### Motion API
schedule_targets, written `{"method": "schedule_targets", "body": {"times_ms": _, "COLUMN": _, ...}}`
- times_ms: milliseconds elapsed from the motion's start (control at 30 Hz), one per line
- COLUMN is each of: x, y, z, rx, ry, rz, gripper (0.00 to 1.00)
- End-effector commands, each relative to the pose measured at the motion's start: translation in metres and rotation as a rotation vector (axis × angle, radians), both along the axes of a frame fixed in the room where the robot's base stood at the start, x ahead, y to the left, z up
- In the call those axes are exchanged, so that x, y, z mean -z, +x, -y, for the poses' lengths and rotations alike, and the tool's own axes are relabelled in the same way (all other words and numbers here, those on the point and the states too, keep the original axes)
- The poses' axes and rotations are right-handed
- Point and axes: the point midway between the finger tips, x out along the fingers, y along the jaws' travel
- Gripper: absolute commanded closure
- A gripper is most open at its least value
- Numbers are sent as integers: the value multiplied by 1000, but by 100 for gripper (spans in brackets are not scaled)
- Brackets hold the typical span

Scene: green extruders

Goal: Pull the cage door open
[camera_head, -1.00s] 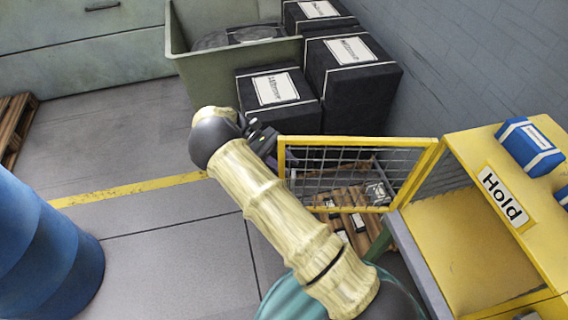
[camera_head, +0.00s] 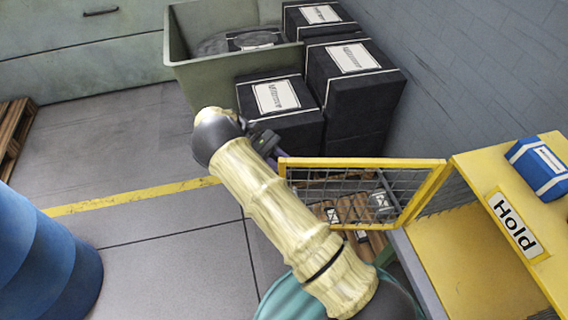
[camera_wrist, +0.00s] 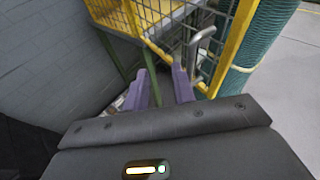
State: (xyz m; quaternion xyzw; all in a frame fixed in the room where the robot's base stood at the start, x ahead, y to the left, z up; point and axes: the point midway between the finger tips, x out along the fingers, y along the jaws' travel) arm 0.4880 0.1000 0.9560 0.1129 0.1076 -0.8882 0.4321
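The cage door (camera_head: 430,194), a yellow frame with grey wire mesh, stands swung out from the yellow cage cabinet (camera_head: 470,250) marked "Hold". It also shows in the wrist view (camera_wrist: 236,45). A bent grey metal handle (camera_wrist: 202,40) is on the door's mesh there. My gripper (camera_wrist: 161,82) has two purple fingers apart, with floor and a green leg seen between them. The right fingertip is close to the handle's lower end; I cannot tell if they touch. In the head view my gripper (camera_head: 272,150) is at the door's free upper left corner, partly hidden by my arm.
Black boxes (camera_head: 280,125) and a green bin (camera_head: 205,80) stand behind the door. A blue barrel (camera_head: 45,250) is at the left. A blue box (camera_head: 540,170) sits on the cabinet. Pallets show under the door. The grey floor (camera_head: 170,255) left of my arm is clear.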

Motion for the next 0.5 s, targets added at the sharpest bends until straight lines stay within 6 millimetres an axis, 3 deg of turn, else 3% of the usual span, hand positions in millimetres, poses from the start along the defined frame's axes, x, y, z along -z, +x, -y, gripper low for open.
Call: {"method": "schedule_targets", "body": {"times_ms": 500, "x": 0, "y": 1, "z": 6, "rx": 15, "ry": 1, "rz": 0, "gripper": 74}}
